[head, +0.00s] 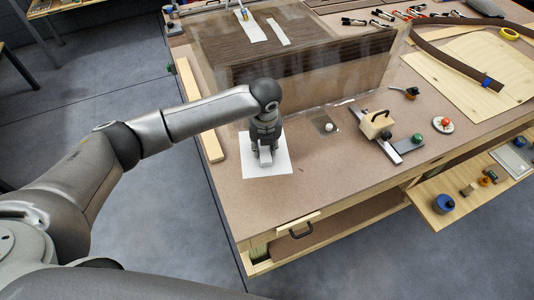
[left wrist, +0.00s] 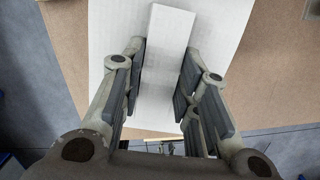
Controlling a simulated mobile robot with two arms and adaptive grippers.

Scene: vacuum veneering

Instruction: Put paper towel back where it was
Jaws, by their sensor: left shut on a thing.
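A white sheet of paper towel (head: 281,164) lies flat near the table's front left edge; it also fills much of the left wrist view (left wrist: 225,60). A narrow white block-like piece (head: 265,157) stands out over the sheet, and I cannot tell whether it is part of the towel. My left gripper (head: 264,146) points down over the sheet and is shut on this white piece (left wrist: 170,35), one finger on each side in the left wrist view. The gripper hides part of the sheet. My right gripper is not in view.
A long wooden strip (head: 198,110) lies left of the sheet. A small white knob (head: 329,127), a wooden block tool (head: 376,124) and a metal bar stand to the right. The front middle is clear.

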